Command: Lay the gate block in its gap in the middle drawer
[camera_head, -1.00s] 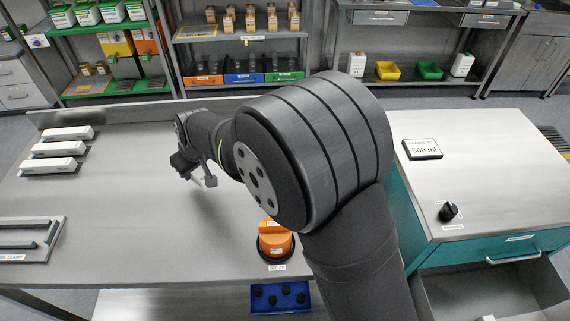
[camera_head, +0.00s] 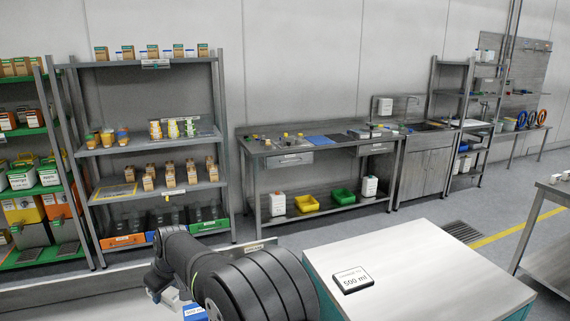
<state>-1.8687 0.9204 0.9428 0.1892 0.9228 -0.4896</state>
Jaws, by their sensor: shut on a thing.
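My gripper (camera_head: 158,286) shows at the lower left, in front of the workbench's rear edge, partly covered by my arm. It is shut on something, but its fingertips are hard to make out. A small white and blue piece (camera_head: 194,312) shows just right of and below it, cut off by the bottom edge and my arm. I cannot tell whether this is the gate block or whether it is the thing held. The middle drawer and its gap are out of view.
A light-topped cabinet (camera_head: 420,265) with a 500 ml sign (camera_head: 352,280) stands right of my arm. A stocked shelf rack (camera_head: 150,145) and a steel bench (camera_head: 320,150) with yellow and green bins stand behind. The floor between is clear.

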